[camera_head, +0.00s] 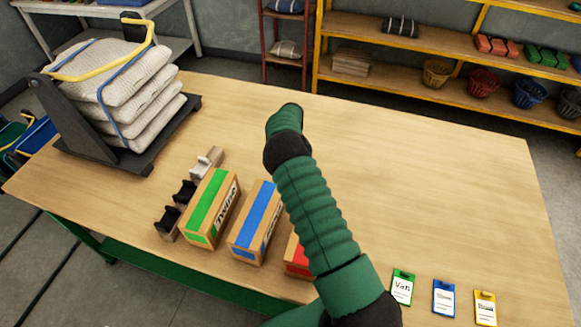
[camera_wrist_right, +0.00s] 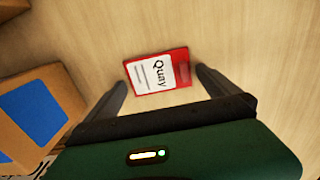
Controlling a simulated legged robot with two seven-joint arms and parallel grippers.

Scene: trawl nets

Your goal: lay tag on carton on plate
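A red tag (camera_wrist_right: 158,72) marked "Quay" lies on the table in the right wrist view. My right gripper (camera_wrist_right: 161,79) is open, with one fingertip to each side of the tag; the height above it is unclear. In the head view my right arm covers this spot. Three cartons stand in a row: one with a green stripe (camera_head: 211,206), one with a blue stripe (camera_head: 256,223), also at left in the wrist view (camera_wrist_right: 37,110), and one with a red stripe (camera_head: 297,257), partly behind my arm. I cannot tell a plate apart. My left gripper is not in view.
Green (camera_head: 402,287), blue (camera_head: 444,298) and yellow (camera_head: 485,307) tags lie at the front right. Small black and grey blocks (camera_head: 186,193) stand left of the cartons. A dark stand (camera_head: 160,137) bears stacked sacks (camera_head: 130,95). The table's right and back are clear.

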